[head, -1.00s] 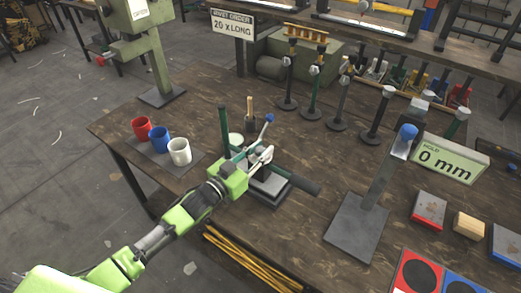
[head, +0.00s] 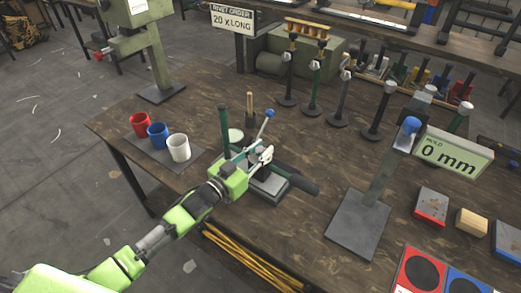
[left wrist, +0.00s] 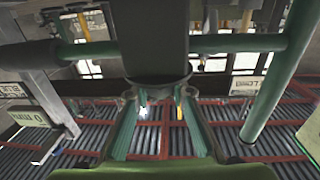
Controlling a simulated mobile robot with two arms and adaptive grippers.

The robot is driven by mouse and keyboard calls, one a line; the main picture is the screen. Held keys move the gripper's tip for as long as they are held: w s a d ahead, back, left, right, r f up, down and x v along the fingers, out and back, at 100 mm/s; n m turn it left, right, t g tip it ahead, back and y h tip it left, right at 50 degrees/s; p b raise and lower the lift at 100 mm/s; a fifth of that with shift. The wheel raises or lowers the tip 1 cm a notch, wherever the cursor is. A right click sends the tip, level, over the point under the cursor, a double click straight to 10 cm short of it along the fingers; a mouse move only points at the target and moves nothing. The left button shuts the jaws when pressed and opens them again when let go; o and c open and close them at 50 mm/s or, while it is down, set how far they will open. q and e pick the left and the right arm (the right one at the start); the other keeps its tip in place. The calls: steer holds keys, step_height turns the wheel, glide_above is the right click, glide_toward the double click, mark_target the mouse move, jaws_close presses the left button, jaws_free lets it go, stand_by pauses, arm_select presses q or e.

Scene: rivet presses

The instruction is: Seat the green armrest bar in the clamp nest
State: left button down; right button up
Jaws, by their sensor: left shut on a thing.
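The green armrest bar (left wrist: 240,43) crosses the top of the left wrist view, with a dark sleeve or pad at its middle and a green leg at right. In the head view its green leg (head: 224,128) stands upright, and a dark end sticks out on the right. My left gripper (head: 247,162) is shut on the bar; its fingers also show in the left wrist view (left wrist: 157,97). The clamp nest (head: 269,187) is a grey block with a blue-handled toggle clamp, directly under and beside the bar. Gripper and clamp hide whether the bar touches it. My right gripper is out of view.
Red, blue and white cups (head: 158,136) stand left of the nest. Several dark posts (head: 338,105) stand behind. A blue-topped stand (head: 368,205) and a "0 mm" display (head: 452,153) are on the right.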

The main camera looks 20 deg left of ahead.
arm_select(q)
steer(key=c, duration=1.7)
jaws_free()
steer(key=shift+r, duration=0.1)
steer(key=shift+f, duration=0.2)
steer(key=shift+s+a, duration=0.2)
steer(key=shift+s, duration=0.2)
steer(key=v, duration=1.1)
steer(key=shift+r, duration=0.25)
